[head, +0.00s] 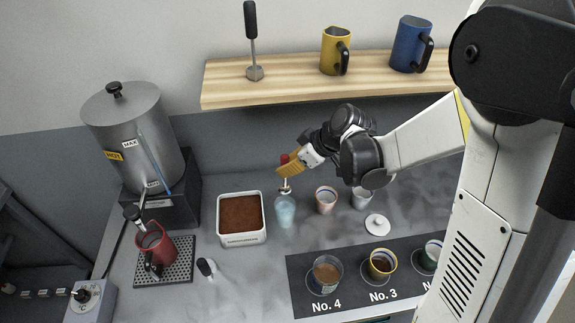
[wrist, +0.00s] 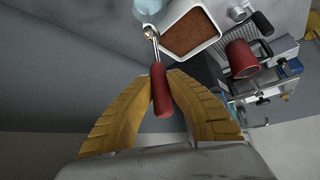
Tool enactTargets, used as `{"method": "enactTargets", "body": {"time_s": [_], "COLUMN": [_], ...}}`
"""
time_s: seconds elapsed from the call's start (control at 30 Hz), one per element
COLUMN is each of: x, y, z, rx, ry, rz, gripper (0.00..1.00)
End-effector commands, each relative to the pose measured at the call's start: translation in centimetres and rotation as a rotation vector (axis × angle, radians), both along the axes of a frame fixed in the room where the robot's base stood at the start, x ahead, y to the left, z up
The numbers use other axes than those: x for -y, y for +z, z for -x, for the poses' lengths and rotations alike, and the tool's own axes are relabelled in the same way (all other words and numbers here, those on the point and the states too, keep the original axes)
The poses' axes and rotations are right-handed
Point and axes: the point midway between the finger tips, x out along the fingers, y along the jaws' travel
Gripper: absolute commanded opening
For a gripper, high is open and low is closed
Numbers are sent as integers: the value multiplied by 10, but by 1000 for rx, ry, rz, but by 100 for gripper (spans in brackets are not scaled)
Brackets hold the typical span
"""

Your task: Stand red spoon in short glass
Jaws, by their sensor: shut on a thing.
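My gripper (head: 289,170) is shut on the handle of the red spoon (head: 285,158). In the wrist view the red handle (wrist: 161,92) lies between the two yellow fingers of my gripper (wrist: 163,80), with the metal end pointing away. In the head view the spoon hangs nearly upright, metal end down. A pale blue short glass (head: 285,213) stands on the counter under it; part of it shows in the wrist view (wrist: 149,7). The spoon's lower end is at or just above the glass's rim; I cannot tell whether it is inside.
A white tray of brown grounds (head: 241,240) stands left of the glass. A pinkish cup (head: 326,200) and a grey cup (head: 361,199) stand close to its right. A white lid (head: 377,224) and a dark mat with cups (head: 300,270) lie in front. A shelf (head: 300,80) is above.

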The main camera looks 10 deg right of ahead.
Motion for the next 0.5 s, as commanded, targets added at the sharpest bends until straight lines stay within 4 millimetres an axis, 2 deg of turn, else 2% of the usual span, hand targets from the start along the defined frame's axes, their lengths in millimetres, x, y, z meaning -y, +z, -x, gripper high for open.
{"method": "enactTargets", "body": {"time_s": [0.17, 0.5], "x": [0, 0], "y": [-1, -28], "z": [0, 0], "rx": [-1, -1], "ry": [3, 3], "rz": [1, 1], "gripper": [0, 0]}}
